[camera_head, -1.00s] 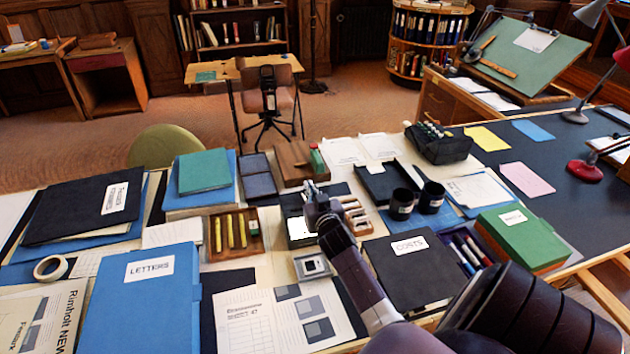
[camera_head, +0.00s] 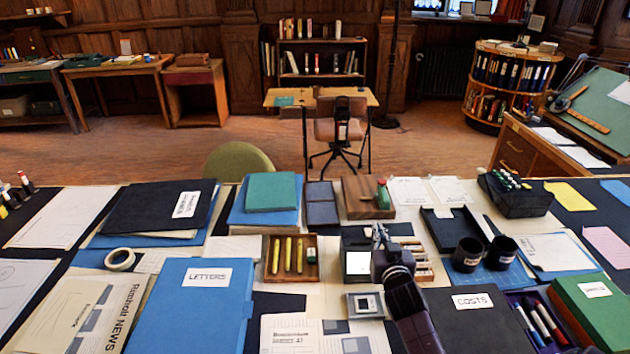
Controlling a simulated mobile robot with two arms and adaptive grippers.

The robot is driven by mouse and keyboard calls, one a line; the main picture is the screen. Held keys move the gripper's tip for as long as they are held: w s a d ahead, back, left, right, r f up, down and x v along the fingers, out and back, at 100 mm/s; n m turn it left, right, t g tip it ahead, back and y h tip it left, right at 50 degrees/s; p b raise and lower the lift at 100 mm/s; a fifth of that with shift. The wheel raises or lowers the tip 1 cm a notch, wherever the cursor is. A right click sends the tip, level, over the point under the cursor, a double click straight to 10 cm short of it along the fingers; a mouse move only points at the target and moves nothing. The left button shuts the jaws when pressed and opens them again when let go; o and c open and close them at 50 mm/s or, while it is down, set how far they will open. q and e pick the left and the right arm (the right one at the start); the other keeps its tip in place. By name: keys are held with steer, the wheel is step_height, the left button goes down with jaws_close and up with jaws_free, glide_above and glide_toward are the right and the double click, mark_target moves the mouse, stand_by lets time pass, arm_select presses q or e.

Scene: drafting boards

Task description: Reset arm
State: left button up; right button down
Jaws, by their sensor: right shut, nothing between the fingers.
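My right gripper (camera_head: 379,234) is in the middle of the head view, at the end of my dark arm (camera_head: 410,310), which comes up from the bottom edge. Its fingers are shut and hold nothing. It is seen over the desk, in front of a small dark box with a white face (camera_head: 357,262) and beside a tray of small blocks (camera_head: 420,268). I cannot tell how high it is above them. My left gripper is not in view.
The crowded desk holds a wooden tray of yellow markers (camera_head: 290,258), a blue LETTERS folder (camera_head: 190,310), a black COSTS folder (camera_head: 475,318), dark cups (camera_head: 467,254) and a green box (camera_head: 598,305). A chair (camera_head: 338,130) stands behind, with open floor around it.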

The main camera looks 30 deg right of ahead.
steer(key=shift+a, duration=0.1)
steer(key=s+a+f+n+g+y, duration=0.2)
steer(key=s+a+f, duration=0.2)
steer(key=s+a, duration=0.2)
steer(key=s+a+f+n+g+y, duration=0.2)
steer(key=s+a+f+g, duration=0.1)
steer(key=s+a, duration=0.4)
steer(key=s+a+f+n+g+y, duration=0.1)
steer(key=s+a+f, duration=0.3)
steer(key=a, duration=0.6)
steer(key=shift+s+a+f+n+g+y, duration=0.1)
steer(key=shift+s+f+n+g+y, duration=0.1)
steer(key=shift+s+g+y, duration=0.35)
steer(key=shift+s+f+n+g+y, duration=0.1)
steer(key=shift+s+n+g+y, duration=0.2)
steer(key=shift+s, duration=0.45)
steer(key=s+a+n+g+y, duration=0.1)
steer(key=s+a+n+g, duration=0.15)
steer(key=s+a, duration=0.5)
steer(key=s+d+f+g, duration=0.1)
steer(key=s+f, duration=0.1)
steer(key=f, duration=1.1)
steer(key=s+f+g, duration=0.1)
steer(key=s+f, duration=0.1)
steer(key=f, duration=1.2)
steer(key=s+d+f, duration=0.3)
steer(key=s+f, duration=1.2)
steer(key=s, duration=0.2)
steer(key=shift+f+g, duration=0.35)
steer(key=shift+g, duration=0.05)
